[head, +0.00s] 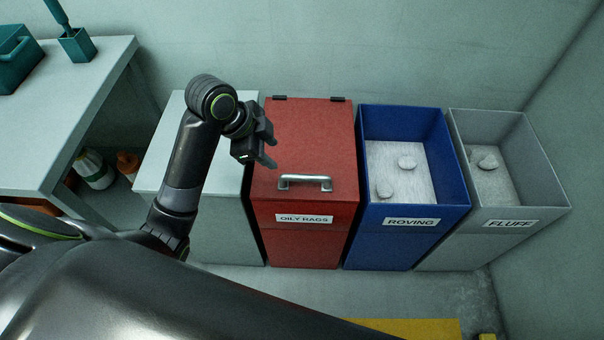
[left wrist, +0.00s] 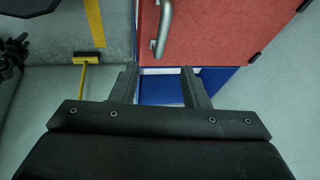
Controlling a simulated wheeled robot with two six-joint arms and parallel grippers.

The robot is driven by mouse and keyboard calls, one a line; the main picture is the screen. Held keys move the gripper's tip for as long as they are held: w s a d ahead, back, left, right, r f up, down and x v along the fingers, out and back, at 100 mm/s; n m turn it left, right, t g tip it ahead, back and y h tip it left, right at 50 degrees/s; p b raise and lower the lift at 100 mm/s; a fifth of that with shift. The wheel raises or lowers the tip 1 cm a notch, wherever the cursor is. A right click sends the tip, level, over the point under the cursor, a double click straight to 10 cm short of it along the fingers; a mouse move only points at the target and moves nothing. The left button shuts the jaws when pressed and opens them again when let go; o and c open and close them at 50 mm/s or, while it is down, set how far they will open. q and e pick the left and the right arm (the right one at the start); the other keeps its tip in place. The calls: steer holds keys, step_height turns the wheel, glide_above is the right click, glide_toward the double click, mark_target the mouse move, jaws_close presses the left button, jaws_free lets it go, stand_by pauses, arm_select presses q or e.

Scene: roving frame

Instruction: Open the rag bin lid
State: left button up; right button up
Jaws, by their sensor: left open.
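The rag bin (head: 307,240) is red, with a label reading OILY RAGS on its front. Its red lid (head: 310,140) lies shut, with two dark hinges at the back edge. A silver bar handle (head: 304,180) sits near the lid's front edge. My left gripper (head: 270,150) is open and empty above the left part of the lid, behind and left of the handle. In the left wrist view the open fingers (left wrist: 160,72) point toward the lid (left wrist: 215,30), and the handle (left wrist: 164,28) shows just beyond them. My right gripper is not in view.
An open blue ROVING bin (head: 407,240) and an open grey FLUFF bin (head: 470,245) stand to the right, with pale contents. A pale cabinet (head: 225,230) stands left of the rag bin. A workbench (head: 60,130) is at far left. A wall (head: 330,50) closes the back.

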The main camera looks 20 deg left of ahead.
arm_select(q)
steer(key=r, duration=0.1)
steer(key=b, duration=0.5)
glide_toward(305, 176)
steer(key=shift+m, duration=0.4)
steer(key=x, duration=0.8)
steer(key=shift+f, duration=0.1)
steer(key=shift+w+d+f, duration=0.1)
steer(key=shift+f, duration=0.1)
steer(key=shift+c, duration=0.3)
steer(key=c, duration=0.7)
jaws_close()
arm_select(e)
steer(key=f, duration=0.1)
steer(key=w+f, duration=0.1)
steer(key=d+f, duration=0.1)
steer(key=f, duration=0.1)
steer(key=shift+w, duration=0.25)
